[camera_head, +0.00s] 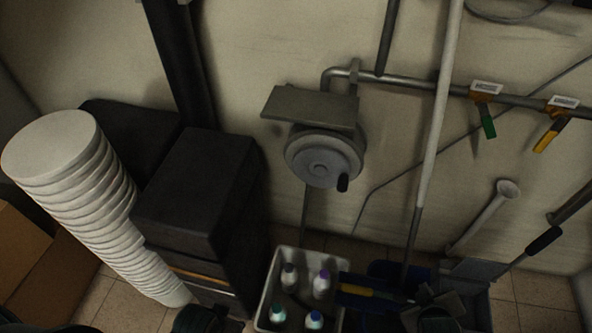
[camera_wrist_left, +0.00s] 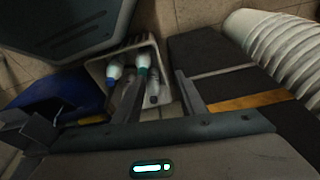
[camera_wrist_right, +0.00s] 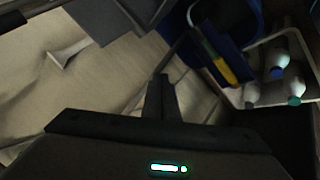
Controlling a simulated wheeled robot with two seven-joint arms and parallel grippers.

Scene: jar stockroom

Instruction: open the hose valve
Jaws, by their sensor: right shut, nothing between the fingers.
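Two valves sit on the metal wall pipe at the right of the head view: one with a green lever (camera_head: 488,122) and one with a yellow lever (camera_head: 546,140). Both levers hang down at a slant. Each has a small white label above it, too small to read. A round grey reel (camera_head: 322,157) with a black crank knob is on the wall left of them. My right gripper (camera_head: 436,304) is low at the bottom, well below the valves; its fingers (camera_wrist_right: 162,82) are together and empty. My left gripper (camera_wrist_left: 158,92) is open and empty, facing the bottle crate.
A pale crate (camera_head: 271,285) with several bottles and a blue bucket (camera_wrist_right: 243,12) stand on the floor. A pale pole (camera_head: 436,120) leans before the pipe. Dark boxes (camera_head: 196,190) and a leaning stack of white tubs (camera_head: 88,205) are at left.

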